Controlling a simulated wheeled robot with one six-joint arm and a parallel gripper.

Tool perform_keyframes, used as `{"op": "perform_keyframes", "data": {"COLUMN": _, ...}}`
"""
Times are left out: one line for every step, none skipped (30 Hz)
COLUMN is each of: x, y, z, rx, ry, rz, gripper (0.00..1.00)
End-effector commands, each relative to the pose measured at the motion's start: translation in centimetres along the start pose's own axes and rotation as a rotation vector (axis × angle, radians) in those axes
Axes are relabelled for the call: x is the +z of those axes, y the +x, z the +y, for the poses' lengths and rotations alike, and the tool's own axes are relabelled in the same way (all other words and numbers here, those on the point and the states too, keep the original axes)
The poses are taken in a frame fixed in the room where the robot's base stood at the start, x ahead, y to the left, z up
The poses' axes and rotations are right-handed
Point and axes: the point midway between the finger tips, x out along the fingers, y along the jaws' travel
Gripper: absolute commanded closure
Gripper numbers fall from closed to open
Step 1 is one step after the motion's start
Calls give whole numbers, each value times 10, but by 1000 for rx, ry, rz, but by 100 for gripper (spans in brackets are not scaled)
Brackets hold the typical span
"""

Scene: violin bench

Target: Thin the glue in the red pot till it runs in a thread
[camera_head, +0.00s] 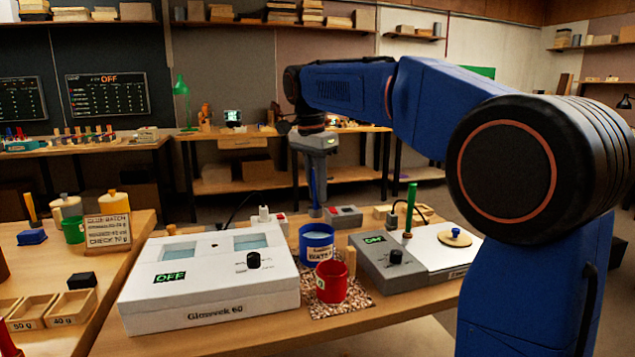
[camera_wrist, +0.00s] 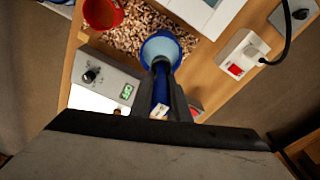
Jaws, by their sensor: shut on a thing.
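How thick the glue is cannot be told. The blue pot (camera_head: 316,240), with a label that seems to read water, stands just behind it; its pale blue inside shows in the wrist view (camera_wrist: 161,44). My gripper (camera_head: 315,178) is above the blue pot, shut on a blue-handled tool (camera_wrist: 160,88). The tool hangs upright over the blue pot; whether its lower end touches the water is unclear.
A white warmer box (camera_head: 210,290) reading OFF stands left. A grey control box (camera_head: 388,264) with a lit green display and a white plate (camera_head: 450,255) stands right. A small wooden post (camera_head: 350,262) is close beside the red pot. A white plug box (camera_wrist: 240,55) lies behind.

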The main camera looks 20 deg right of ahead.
Motion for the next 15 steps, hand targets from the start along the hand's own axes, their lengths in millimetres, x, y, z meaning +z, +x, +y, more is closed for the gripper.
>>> {"op": "perform_keyframes", "data": {"x": 1, "y": 5, "z": 0, "rx": 0, "ry": 0, "rz": 0, "gripper": 100}}
{"op": "perform_keyframes", "data": {"x": 1, "y": 8, "z": 0, "rx": 0, "ry": 0, "rz": 0, "gripper": 100}}
{"op": "perform_keyframes", "data": {"x": 2, "y": 12, "z": 0, "rx": 1, "ry": 0, "rz": 0, "gripper": 100}}
{"op": "perform_keyframes", "data": {"x": 2, "y": 15, "z": 0, "rx": 1, "ry": 0, "rz": 0, "gripper": 100}}
{"op": "perform_keyframes", "data": {"x": 2, "y": 17, "z": 0, "rx": 1, "ry": 0, "rz": 0, "gripper": 100}}
{"op": "perform_keyframes", "data": {"x": 3, "y": 21, "z": 0, "rx": 0, "ry": 0, "rz": 0, "gripper": 100}}
{"op": "perform_keyframes", "data": {"x": 3, "y": 24, "z": 0, "rx": 1, "ry": 0, "rz": 0, "gripper": 100}}
{"op": "perform_keyframes", "data": {"x": 3, "y": 27, "z": 0, "rx": 1, "ry": 0, "rz": 0, "gripper": 100}}
{"op": "perform_keyframes", "data": {"x": 4, "y": 31, "z": 0, "rx": 1, "ry": 0, "rz": 0, "gripper": 100}}
{"op": "perform_keyframes", "data": {"x": 4, "y": 34, "z": 0, "rx": 0, "ry": 0, "rz": 0, "gripper": 100}}
{"op": "perform_keyframes", "data": {"x": 4, "y": 36, "z": 0, "rx": 0, "ry": 0, "rz": 0, "gripper": 100}}
{"op": "perform_keyframes", "data": {"x": 5, "y": 40, "z": 0, "rx": 1, "ry": 0, "rz": 0, "gripper": 100}}
{"op": "perform_keyframes", "data": {"x": 5, "y": 43, "z": 0, "rx": 1, "ry": 0, "rz": 0, "gripper": 100}}
{"op": "perform_keyframes", "data": {"x": 6, "y": 46, "z": 0, "rx": 1, "ry": 0, "rz": 0, "gripper": 100}}
{"op": "perform_keyframes", "data": {"x": 6, "y": 50, "z": 0, "rx": 0, "ry": 0, "rz": 0, "gripper": 100}}
